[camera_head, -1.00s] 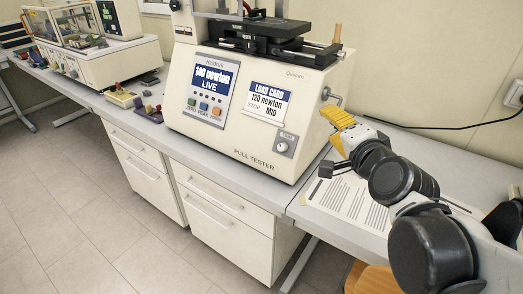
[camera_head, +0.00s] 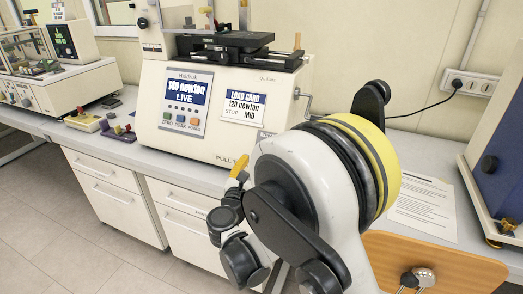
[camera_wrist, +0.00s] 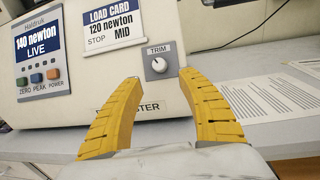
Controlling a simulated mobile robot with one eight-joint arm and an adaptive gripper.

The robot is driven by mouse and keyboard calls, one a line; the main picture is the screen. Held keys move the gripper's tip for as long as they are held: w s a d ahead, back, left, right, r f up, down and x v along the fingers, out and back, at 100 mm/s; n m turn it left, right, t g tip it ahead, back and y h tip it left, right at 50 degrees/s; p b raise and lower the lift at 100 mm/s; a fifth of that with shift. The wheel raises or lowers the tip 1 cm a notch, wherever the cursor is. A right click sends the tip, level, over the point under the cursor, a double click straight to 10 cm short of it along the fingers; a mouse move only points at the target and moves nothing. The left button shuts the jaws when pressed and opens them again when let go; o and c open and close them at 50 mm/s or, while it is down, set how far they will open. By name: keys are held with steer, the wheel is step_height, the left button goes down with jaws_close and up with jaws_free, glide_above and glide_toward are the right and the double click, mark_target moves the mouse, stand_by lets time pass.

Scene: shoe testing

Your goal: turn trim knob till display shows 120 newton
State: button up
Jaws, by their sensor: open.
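The pull tester (camera_head: 215,140) is a cream box on the bench. Its display (camera_head: 188,90) reads 140 newton, LIVE; it also shows in the wrist view (camera_wrist: 37,42). The load card (camera_head: 243,107) reads 120 newton, STOP, MID. The trim knob (camera_wrist: 159,65) is a small round dial with a pointer line, on the front panel right of the load card. My arm hides it in the head view. My gripper (camera_wrist: 155,82) has two yellow fingers, spread apart and empty. In the wrist view the knob appears between and just beyond the fingertips, with no visible contact.
A crank handle (camera_head: 306,100) sticks out of the tester's right side. Printed sheets (camera_head: 425,205) lie on the bench to the right, near a blue machine (camera_head: 502,165). Small coloured parts (camera_head: 118,130) lie left of the tester.

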steer(key=b+x, duration=0.1)
steer(key=x, duration=0.7)
steer(key=shift+w+b, duration=0.15)
steer(key=shift+b, duration=0.15)
jaws_close()
